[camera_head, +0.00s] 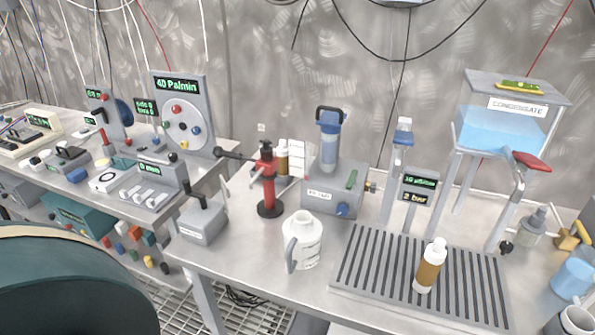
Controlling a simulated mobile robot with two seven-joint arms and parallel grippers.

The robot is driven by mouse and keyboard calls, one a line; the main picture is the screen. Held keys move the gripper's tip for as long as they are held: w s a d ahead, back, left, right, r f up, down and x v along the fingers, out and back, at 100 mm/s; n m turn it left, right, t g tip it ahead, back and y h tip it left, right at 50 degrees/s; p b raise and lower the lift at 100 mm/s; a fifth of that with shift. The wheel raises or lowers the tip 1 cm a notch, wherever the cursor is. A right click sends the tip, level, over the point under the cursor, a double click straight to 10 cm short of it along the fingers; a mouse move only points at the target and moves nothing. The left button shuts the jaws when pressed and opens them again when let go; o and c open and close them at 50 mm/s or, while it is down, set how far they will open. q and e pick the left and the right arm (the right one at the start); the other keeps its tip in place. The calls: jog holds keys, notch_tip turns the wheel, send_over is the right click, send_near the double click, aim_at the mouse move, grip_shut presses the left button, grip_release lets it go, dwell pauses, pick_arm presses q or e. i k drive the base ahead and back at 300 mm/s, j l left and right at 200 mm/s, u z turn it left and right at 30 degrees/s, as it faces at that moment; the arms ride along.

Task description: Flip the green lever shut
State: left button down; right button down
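A small green lever (351,180) is on a grey box unit (329,190) on the middle workbench, near the box's right side. It looks tilted close to upright; I cannot tell from this view whether it is open or shut. A blue-and-clear filter cylinder with a black handle (329,135) stands on the same box, left of the lever. A blue knob (342,209) sits on the box's front and a brass fitting (371,187) on its right side. Neither of my grippers is in view.
Left of the box stands a red hand pump (267,178); in front is a white jug (303,240). To the right are a slatted drain tray (370,270) with a brown bottle (429,265) and a water tank (505,125) with a red-handled tap (531,161). Bare bench (235,262) shows left of the jug.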

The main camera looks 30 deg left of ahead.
aim_at(352, 180)
jog(key=u, duration=0.7)
jog(key=k+j, duration=0.1)
jog(key=j, duration=0.15)
